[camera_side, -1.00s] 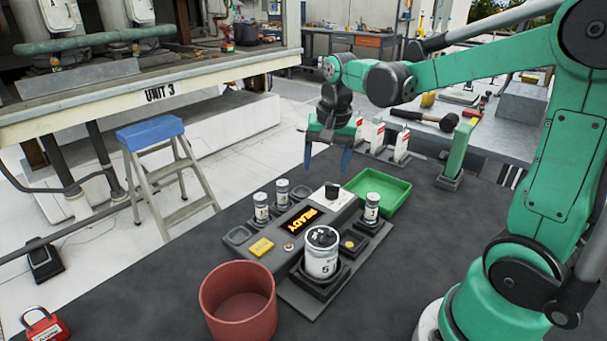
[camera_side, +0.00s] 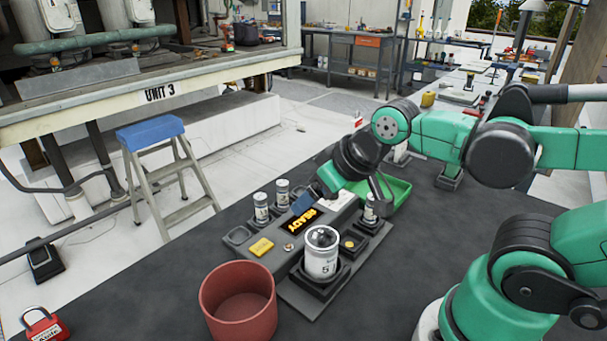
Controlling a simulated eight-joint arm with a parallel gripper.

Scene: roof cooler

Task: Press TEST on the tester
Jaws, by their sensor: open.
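The tester (camera_side: 262,268) is a grey box on the dark bench with an amber display (camera_side: 299,221) reading READY. A yellow rectangular button (camera_side: 262,247) and a small round button (camera_side: 289,247) are on its front left; their lettering is too small to read. A white canister (camera_side: 321,259) marked 5 stands upright in a dark seat at the tester's front. A round yellowish part (camera_side: 349,242) lies right of it. My gripper (camera_side: 338,206) is open and tilted over the tester's rear right, behind the display. The black knob area there is hidden; contact cannot be told.
A green tray (camera_side: 398,195) lies behind. A red bin (camera_side: 238,306) stands in front; a red padlock (camera_side: 44,325) lies far left.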

